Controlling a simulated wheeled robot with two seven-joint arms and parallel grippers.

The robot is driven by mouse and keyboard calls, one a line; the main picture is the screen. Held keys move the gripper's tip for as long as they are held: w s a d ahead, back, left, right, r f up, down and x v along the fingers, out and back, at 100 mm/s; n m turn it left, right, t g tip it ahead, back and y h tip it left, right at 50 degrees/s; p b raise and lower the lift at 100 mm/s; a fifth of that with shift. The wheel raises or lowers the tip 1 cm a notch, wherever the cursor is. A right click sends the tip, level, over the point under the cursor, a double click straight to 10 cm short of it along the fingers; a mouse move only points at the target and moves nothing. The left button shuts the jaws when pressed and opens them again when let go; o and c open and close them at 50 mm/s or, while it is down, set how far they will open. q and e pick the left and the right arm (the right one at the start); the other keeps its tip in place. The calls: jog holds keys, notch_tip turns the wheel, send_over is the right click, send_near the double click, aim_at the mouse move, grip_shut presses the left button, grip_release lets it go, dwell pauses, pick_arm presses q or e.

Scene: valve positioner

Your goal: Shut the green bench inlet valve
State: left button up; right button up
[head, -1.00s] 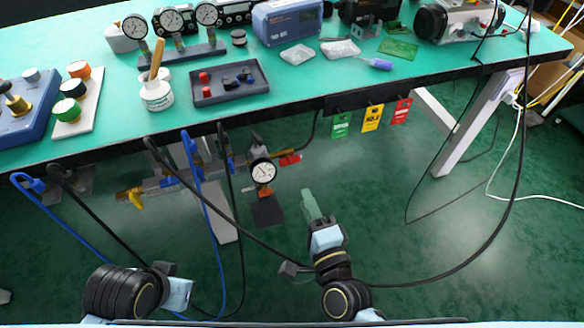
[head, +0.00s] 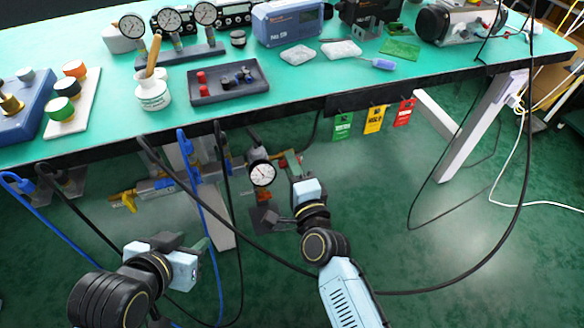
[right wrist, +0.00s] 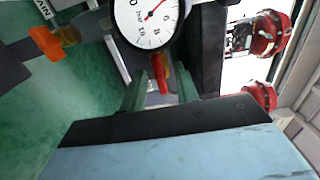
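The green-topped bench (head: 330,75) carries pipework under its front edge with a round white gauge (head: 262,173). A red lever handle (right wrist: 162,76) sits just below the gauge in the right wrist view. An orange handle (right wrist: 52,42) is off to the left there. A yellow handle (head: 128,200) is at the pipework's left end. No label shows which handle is the inlet valve's. My right gripper (right wrist: 161,85) is open, its green fingers on either side of the red handle; contact is unclear. My left gripper (head: 202,246) is low at left, away from the valves, its finger gap unclear.
Black and blue hoses (head: 205,205) hang in front of the pipework, and a long black cable loops past my right arm. Green, yellow and red tags (head: 373,119) hang from the bench edge. The floor right of my right arm is mostly clear.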

grip_shut()
pick_arm(q)
jog(key=shift+s, duration=0.15)
jog(key=s+a+f+g+y+p, duration=0.2)
jog(key=s+a+f+g+p, duration=0.15)
jog(key=s+g, duration=0.35)
jog(key=s+a+f+p, duration=0.2)
jog(key=a+f+p, duration=0.1)
jog(key=f, duration=0.6)
jog(key=s+a+f+p, duration=0.2)
jog(key=a+f+p, duration=0.2)
jog(key=f, duration=0.6)
jog(key=shift+s+f+y, duration=0.15)
jog(key=shift+f+y, duration=0.15)
jog(key=shift+y, duration=0.1)
pick_arm(e)
jog(key=shift+n, duration=9)
pick_arm(q)
jog(key=shift+s+a+f, duration=0.1)
jog(key=shift+s+a, duration=0.05)
